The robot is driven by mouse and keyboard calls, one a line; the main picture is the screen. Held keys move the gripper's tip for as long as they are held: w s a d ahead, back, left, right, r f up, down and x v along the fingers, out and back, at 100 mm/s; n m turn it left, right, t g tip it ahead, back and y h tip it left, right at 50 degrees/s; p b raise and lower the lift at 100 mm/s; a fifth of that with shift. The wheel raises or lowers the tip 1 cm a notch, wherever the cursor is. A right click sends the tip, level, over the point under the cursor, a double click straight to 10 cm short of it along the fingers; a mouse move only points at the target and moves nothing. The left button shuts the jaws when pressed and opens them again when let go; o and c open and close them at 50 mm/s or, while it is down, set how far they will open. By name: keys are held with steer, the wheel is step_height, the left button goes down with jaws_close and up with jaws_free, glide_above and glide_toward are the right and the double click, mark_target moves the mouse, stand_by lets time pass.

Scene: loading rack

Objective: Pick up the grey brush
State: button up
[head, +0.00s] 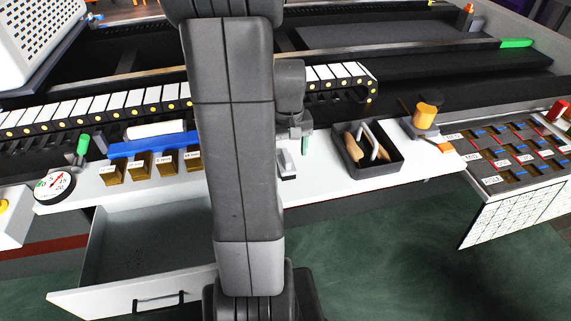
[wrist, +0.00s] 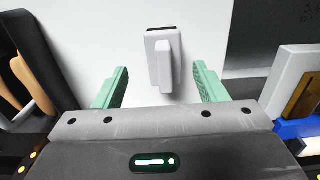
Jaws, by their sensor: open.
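The grey brush (wrist: 163,62) lies on the white counter, a pale grey block with a raised handle and a dark strip at its far end in the wrist view. In the head view the brush (head: 287,165) is partly hidden by my arm. My gripper (wrist: 160,72) is open and empty, with one green finger on either side of the brush in the picture. It stays above the brush, and no contact shows. In the head view my gripper (head: 297,140) hangs just beyond the brush, with one green finger clearly visible.
A black tray (head: 352,168) with wooden-handled tools stands right of the brush. A blue rail (head: 150,146) with brown bins lies to the left. An open drawer (head: 92,262) sticks out at front left.

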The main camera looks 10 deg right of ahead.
mark_target(286, 155)
steer(key=shift+w+a+f, duration=0.1)
steer(key=shift+a+f, duration=0.05)
steer(key=shift+f, duration=1.1)
steer(key=shift+w+a+f, duration=0.1)
steer(key=shift+f, duration=1.15)
steer(key=c, duration=1.2)
